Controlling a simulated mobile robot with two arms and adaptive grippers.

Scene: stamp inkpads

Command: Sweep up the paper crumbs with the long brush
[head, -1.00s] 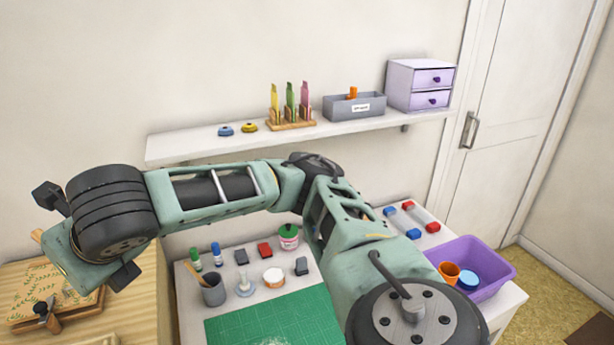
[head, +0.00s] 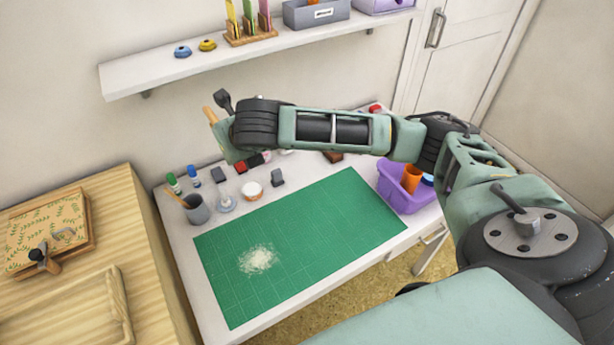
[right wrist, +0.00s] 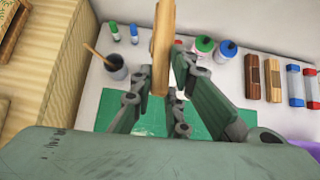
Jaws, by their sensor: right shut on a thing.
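The paper crumbs (head: 258,259) are a pale, loose heap on the green cutting mat (head: 340,215), left of its middle. My right arm crosses the head view above the desk. My right gripper (right wrist: 161,88) is shut on a light wooden bar, which looks like the long brush's handle (right wrist: 163,45). The wood's end also shows beside the wrist in the head view (head: 210,114). I cannot see bristles. The gripper is well above the desk, apart from the crumbs. My left gripper is not in view.
A grey cup (head: 196,209) with a stick, a stamp (head: 226,203), a white-lidded jar (head: 252,191) and glue sticks line the mat's back. A purple bin (head: 400,197) stands right. A wooden table (head: 140,240) adjoins left. The shelf (head: 150,75) hangs above.

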